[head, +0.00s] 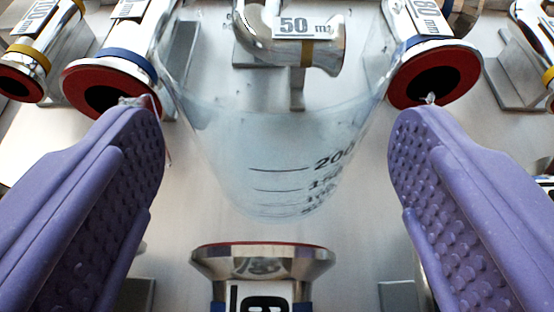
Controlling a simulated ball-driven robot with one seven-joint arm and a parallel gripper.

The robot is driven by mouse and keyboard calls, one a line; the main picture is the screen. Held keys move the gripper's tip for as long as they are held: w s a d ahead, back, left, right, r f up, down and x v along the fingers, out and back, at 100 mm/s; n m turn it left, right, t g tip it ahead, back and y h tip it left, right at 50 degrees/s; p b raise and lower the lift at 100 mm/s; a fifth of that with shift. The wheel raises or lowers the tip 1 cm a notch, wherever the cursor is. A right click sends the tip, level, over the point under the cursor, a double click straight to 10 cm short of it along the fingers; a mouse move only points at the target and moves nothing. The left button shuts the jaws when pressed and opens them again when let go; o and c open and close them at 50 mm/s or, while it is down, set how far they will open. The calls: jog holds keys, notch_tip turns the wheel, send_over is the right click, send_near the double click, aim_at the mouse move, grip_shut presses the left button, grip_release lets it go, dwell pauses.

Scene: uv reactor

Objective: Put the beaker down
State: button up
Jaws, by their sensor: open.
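The beaker (275,165) is clear, with dark volume marks including 200 on its front. It is in the middle of the head view, between the two purple fingers of my gripper (277,150). The fingers are wide apart, with a visible gap on each side of the glass. The beaker looks upright above a pale metal surface. I cannot tell for certain whether its base touches that surface.
Shiny metal cylinders with labels surround the beaker: one marked 50 (325,50) behind it, red-ended ones at left (110,75) and right (435,65), and one in front (262,265). More stand at the far left (35,60) and far right (540,35). Free room is narrow.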

aim_at(278, 160)
jog(key=shift+p+v, duration=0.35)
jog(key=shift+v, duration=1.5)
